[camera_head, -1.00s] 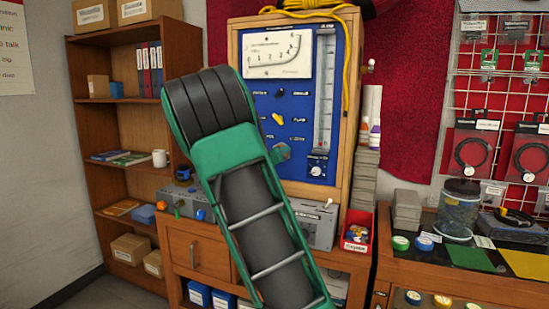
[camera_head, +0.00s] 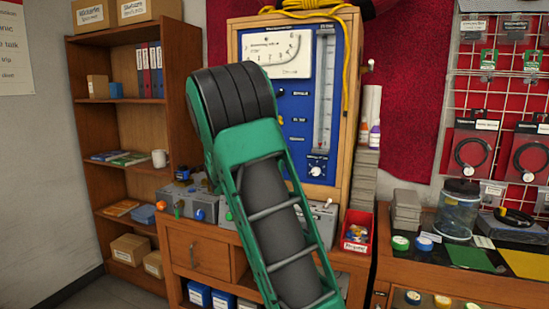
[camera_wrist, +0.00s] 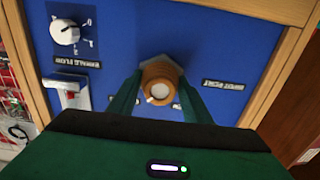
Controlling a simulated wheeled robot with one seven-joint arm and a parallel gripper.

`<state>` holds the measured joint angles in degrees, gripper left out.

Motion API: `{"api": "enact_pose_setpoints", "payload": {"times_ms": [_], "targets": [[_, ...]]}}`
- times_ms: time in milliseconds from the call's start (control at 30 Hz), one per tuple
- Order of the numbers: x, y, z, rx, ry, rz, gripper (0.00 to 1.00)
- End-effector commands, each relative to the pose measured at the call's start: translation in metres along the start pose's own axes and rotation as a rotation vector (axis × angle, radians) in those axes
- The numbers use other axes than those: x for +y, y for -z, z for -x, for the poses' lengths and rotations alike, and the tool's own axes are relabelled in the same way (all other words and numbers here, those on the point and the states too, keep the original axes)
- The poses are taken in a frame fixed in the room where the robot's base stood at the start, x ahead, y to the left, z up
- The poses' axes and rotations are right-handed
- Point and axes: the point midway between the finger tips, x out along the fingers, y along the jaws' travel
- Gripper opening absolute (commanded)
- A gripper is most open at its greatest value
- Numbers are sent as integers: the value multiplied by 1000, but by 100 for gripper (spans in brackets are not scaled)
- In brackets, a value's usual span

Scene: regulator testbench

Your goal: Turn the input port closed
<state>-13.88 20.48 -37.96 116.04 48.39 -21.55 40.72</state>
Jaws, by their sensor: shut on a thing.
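The input port's round, brass-coloured knob (camera_wrist: 160,80) stands out from the blue panel (camera_wrist: 210,45) in the wrist view, with a pale round centre. An upside-down label (camera_wrist: 223,86), seeming to read input port, is to its right. My gripper (camera_wrist: 160,90) has one green finger on each side of the knob and is shut on it. In the head view the blue panel (camera_head: 296,110) stands in a wooden frame; my green and black arm hides the gripper and the knob.
In the wrist view a white dial (camera_wrist: 65,32) and a red and white switch (camera_wrist: 72,97) sit left of the knob. In the head view a grey box (camera_head: 322,222) and a red bin (camera_head: 357,230) stand below the panel. A yellow cable (camera_head: 347,50) hangs at its edge.

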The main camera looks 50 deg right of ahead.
Motion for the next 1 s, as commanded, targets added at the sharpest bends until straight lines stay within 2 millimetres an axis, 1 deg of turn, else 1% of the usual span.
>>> {"api": "enact_pose_setpoints", "payload": {"times_ms": [33, 400, 433, 500, 833, 933, 1000], "targets": [[-3, -9, 2, -18, 5, 2, 22], [-3, -9, 3, -17, 6, -1, 22], [-4, -9, 3, -17, 6, -1, 47], [-3, -8, 2, -16, 5, -1, 62], [-2, -4, 3, -7, 3, -4, 62], [-2, -3, 10, -7, 3, -5, 62], [-3, -4, 19, -8, 5, -5, 62]]}}
